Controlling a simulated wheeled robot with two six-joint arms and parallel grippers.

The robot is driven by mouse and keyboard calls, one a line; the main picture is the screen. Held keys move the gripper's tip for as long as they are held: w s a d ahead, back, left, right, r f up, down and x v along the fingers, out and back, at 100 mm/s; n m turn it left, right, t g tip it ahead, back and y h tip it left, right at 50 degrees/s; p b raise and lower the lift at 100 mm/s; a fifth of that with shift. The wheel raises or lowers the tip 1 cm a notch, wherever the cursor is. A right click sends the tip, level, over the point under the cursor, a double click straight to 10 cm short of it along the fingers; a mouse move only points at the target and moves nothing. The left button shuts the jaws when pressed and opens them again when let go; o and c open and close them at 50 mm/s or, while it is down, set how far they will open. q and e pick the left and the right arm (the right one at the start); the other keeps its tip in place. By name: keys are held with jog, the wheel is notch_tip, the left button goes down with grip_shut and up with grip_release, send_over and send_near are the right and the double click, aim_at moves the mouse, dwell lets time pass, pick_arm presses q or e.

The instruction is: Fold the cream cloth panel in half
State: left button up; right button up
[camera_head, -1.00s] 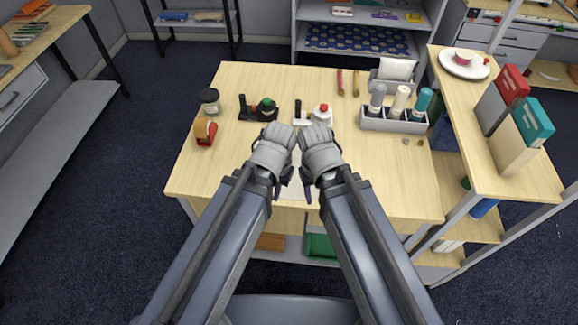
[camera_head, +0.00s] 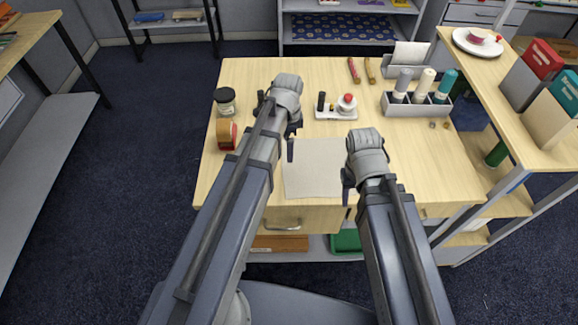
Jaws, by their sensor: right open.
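The cream cloth panel (camera_head: 314,172) lies flat on the wooden table (camera_head: 240,180), near its front edge. Its left and right sides are partly behind my arms. My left gripper (camera_head: 291,145) is over the cloth's back left corner area, pointing down. Its jaws are mostly hidden by the wrist, so I cannot tell whether they are open. My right gripper (camera_head: 347,188) is open at the cloth's right side, near the front. Nothing shows between its fingers, and I cannot tell whether it touches the cloth.
A grey holder with several bottles (camera_head: 415,106) stands at the back right. A small stand with a red-topped item (camera_head: 337,107) is behind the cloth. A jar (camera_head: 225,101) and a red tape dispenser (camera_head: 226,134) stand at the left. A side shelf (camera_head: 500,95) borders the right.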

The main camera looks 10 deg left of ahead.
aim_at(288, 167)
pick_arm(q)
jog(key=shift+m, duration=0.3)
jog(key=f+b, duration=1)
jog(key=shift+w+a, duration=0.1)
jog(key=shift+w, duration=0.1)
jog(key=shift+c, duration=0.5)
